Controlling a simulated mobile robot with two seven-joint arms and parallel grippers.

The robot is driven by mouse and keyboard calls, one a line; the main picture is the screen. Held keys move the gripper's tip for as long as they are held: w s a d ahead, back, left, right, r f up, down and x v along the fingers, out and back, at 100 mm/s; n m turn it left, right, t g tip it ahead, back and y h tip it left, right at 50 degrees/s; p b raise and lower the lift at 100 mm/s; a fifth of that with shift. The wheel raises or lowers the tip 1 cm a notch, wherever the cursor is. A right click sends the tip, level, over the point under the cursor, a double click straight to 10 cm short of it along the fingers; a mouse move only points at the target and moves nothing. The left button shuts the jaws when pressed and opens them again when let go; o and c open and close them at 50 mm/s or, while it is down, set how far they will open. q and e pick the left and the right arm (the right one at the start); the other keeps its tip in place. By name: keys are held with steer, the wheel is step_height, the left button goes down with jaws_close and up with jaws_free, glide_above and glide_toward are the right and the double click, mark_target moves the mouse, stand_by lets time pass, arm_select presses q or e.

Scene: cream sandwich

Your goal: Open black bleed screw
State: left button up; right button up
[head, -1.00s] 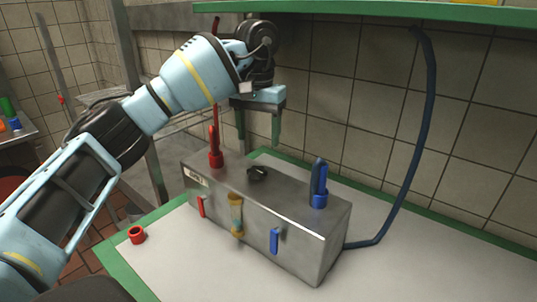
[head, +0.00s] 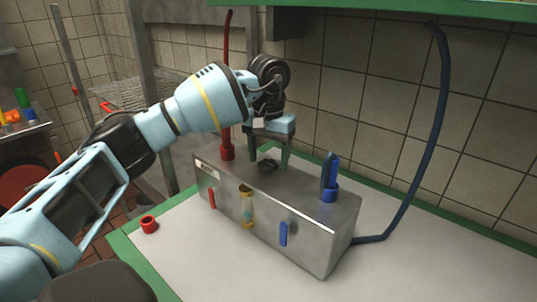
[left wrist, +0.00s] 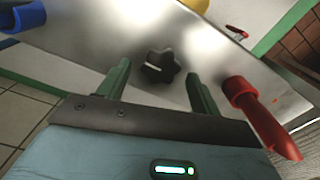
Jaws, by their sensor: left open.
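The black bleed screw (head: 267,166) is a small star-shaped knob on top of the metal box (head: 325,240). In the left wrist view the bleed screw (left wrist: 161,66) lies just beyond and between the fingertips. My left gripper (head: 267,157) is open and points down over the box top, its fingers apart on either side of the screw. In the left wrist view the left gripper (left wrist: 156,80) shows two green fingers with nothing between them. I cannot tell how far above the box top the tips are. My right gripper is in neither view.
A red hose (head: 227,80) rises from the box's left end, close to my gripper. A blue fitting (head: 329,185) stands on the right end, and a dark blue hose (head: 432,120) runs up the wall. A loose red ring (head: 149,224) lies on the table (head: 225,280).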

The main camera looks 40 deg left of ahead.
arm_select(q)
steer(key=c, duration=1)
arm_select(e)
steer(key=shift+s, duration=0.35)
arm_select(q)
steer(key=shift+o, duration=0.2)
steer(key=n+p, duration=0.2)
steer(key=n, duration=0.1)
steer(key=shift+r+n, duration=0.2)
steer(key=shift+n, duration=0.1)
steer(key=n+p, duration=0.1)
steer(key=n, duration=0.1)
steer(key=n+p, duration=0.1)
steer(key=n, duration=0.2)
steer(key=shift+s+a+n, duration=0.15)
steer(key=shift+n, duration=0.15)
steer(key=n+p, duration=0.1)
steer(key=n, duration=0.4)
steer(key=shift+s, duration=0.1)
steer(key=shift+n+p, duration=0.45)
steer(key=shift+n, duration=0.65)
steer(key=shift+f+n, duration=0.15)
steer(key=shift+n, duration=0.45)
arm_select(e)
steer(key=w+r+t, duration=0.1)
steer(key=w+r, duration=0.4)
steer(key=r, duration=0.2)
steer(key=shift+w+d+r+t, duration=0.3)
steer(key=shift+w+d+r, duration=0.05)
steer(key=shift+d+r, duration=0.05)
